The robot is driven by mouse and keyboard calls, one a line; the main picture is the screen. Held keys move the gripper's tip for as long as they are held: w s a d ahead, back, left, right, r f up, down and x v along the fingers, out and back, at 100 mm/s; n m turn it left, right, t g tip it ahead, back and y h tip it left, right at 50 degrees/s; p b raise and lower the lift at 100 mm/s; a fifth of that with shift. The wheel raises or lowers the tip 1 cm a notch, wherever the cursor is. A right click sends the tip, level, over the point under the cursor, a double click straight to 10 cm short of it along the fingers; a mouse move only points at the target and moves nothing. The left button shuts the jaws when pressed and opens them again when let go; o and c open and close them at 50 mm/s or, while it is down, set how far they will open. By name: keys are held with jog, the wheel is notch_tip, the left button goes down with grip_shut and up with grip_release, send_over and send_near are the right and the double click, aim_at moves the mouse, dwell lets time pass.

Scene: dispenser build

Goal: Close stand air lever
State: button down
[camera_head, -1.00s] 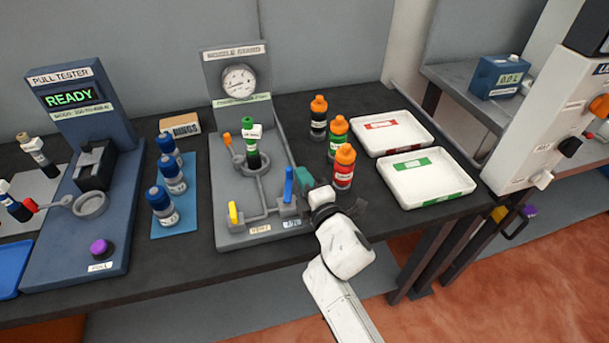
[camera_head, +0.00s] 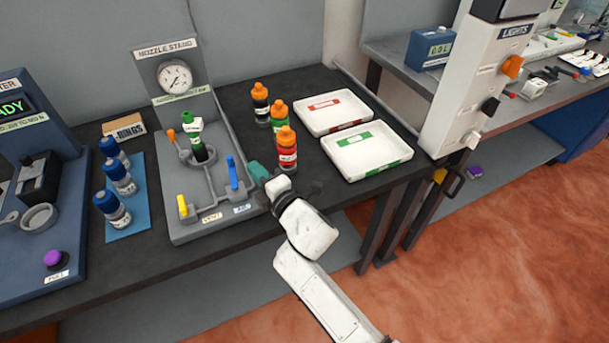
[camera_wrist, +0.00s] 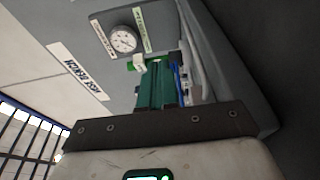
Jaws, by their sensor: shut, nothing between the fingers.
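The nozzle stand (camera_head: 190,232) is a grey panel with a round gauge (camera_head: 175,77) on its back plate. A blue lever (camera_head: 232,172) stands roughly upright at the base's right side, above a small label too small to read surely. A yellow lever (camera_head: 183,206) stands at the front left. A green-capped bottle (camera_head: 196,140) stands in the holder. My gripper (camera_head: 259,174), with teal fingers shut and empty, is just right of the blue lever. In the wrist view the fingers (camera_wrist: 160,86) point at the stand, with the blue lever (camera_wrist: 179,82) close beside them; contact cannot be told.
Orange-capped bottles (camera_head: 287,152) stand close behind and right of my gripper. Two white trays (camera_head: 368,176) lie further right. Blue-capped bottles (camera_head: 119,178) stand on a blue mat left of the stand. A lights panel (camera_head: 475,75) rises at the right.

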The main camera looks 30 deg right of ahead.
jog(key=shift+s+d+r+p, duration=0.35)
jog(key=shift+d+r+p, duration=0.05)
jog(key=shift+p, duration=0.2)
jog(key=shift+w+d+f+p, duration=0.15)
jog(key=shift+f+p, duration=0.1)
jog(key=shift+p, duration=0.05)
jog(key=shift+d+p, duration=0.25)
jog(key=shift+p, duration=0.1)
jog(key=s+d+p, duration=0.1)
jog(key=d, duration=0.1)
jog(key=s+d+p, duration=0.1)
jog(key=d+p, duration=0.1)
jog(key=s+d+p, duration=0.1)
jog(key=d, duration=0.1)
jog(key=shift+s+p, duration=0.3)
jog(key=shift+s, duration=0.1)
jog(key=shift+s+d+f, duration=0.15)
jog(key=shift+s+d, duration=0.2)
jog(key=shift+d, duration=0.25)
